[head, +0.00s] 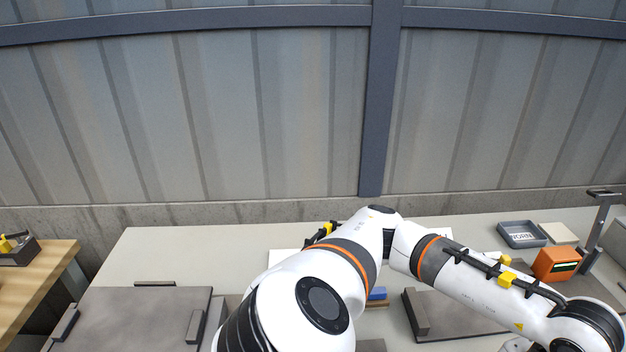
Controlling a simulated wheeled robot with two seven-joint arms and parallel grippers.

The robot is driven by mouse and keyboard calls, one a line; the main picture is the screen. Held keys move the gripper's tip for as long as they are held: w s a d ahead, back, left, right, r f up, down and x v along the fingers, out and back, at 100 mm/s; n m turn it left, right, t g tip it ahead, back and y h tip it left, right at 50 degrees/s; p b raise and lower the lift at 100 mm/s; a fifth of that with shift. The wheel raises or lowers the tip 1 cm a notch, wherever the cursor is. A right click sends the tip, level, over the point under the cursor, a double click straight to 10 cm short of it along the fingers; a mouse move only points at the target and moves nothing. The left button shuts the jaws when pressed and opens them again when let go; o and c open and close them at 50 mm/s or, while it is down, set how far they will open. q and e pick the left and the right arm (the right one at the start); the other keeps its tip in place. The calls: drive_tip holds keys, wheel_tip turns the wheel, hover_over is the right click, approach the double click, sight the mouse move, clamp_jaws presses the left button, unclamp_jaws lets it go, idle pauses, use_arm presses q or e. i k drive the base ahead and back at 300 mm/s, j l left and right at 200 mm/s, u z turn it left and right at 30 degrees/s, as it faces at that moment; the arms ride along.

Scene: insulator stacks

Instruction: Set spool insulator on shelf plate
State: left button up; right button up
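No spool insulator can be made out in the head view. I cannot tell which surface is the shelf plate; a dark grey flat plate (140,318) with raised blocks lies at the left of the bench, and another dark plate (455,312) lies right of centre, partly behind my arm. My white arm crosses the middle, bends at the top and runs down to the right edge, hiding much of the bench centre. Neither gripper shows. A small blue thing (378,293) shows just under the bent arm.
A grey tray marked WORN (522,235), a pale square block (558,233), an orange box (556,264) and a dark upright stand (597,230) are at the right. A wooden table (40,285) with a dark bin (20,250) is at far left. The bench's back left (190,245) is clear.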

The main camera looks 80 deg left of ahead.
sight(130, 329)
drive_tip(key=k+l+u, duration=0.2)
drive_tip(key=k, duration=0.35)
drive_tip(key=k+l+u, duration=0.15)
drive_tip(key=k, duration=0.4)
drive_tip(key=u, duration=1.35)
